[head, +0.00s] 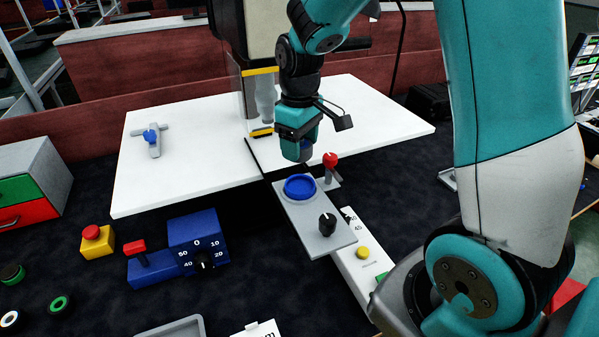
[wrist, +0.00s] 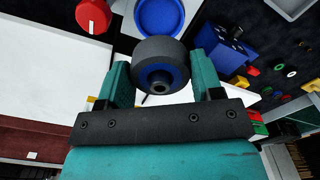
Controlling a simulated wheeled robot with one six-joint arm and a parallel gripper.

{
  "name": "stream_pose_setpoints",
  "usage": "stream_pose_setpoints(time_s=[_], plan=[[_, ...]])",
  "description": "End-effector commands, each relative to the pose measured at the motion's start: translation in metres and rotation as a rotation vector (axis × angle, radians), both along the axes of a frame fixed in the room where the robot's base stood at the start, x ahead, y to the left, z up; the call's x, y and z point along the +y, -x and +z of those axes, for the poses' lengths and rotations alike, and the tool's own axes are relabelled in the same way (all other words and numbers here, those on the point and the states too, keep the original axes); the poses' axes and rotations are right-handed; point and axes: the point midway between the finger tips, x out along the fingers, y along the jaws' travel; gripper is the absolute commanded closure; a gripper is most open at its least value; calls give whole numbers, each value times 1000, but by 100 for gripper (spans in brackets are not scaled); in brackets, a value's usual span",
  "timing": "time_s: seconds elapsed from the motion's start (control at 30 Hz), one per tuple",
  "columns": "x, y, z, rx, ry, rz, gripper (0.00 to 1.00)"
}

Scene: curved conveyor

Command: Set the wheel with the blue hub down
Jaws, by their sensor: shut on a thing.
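The wheel with the blue hub (wrist: 161,52) has a dark grey tyre and sits between the two teal fingers of my gripper (wrist: 161,68) in the wrist view. My gripper (head: 298,140) is shut on it. In the head view the wheel (head: 299,153) shows only partly under the fingers. It is held above a grey plate (head: 306,222) with a round blue dish (head: 300,187). The dish also shows just beyond the wheel in the wrist view (wrist: 158,16). The wheel looks apart from the dish.
A red-knobbed lever (head: 330,160) stands close to the right of the dish, and a black knob (head: 327,224) is at the plate's front. White table tops (head: 190,180) lie behind, mostly bare, with a grey blue-knobbed valve (head: 151,138) at left. A blue dial box (head: 195,240) stands front left.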

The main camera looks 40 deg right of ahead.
Motion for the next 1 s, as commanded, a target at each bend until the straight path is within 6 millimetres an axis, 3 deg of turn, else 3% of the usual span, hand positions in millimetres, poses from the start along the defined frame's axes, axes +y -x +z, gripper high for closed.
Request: stream_pose_setpoints(time_s=[0.13,0.57,1.0], plan=[[-1,1,-33,4,0,-2,64],[-1,1,-84,3,0,-2,64],[-1,0,-93,-1,0,-2,64]])
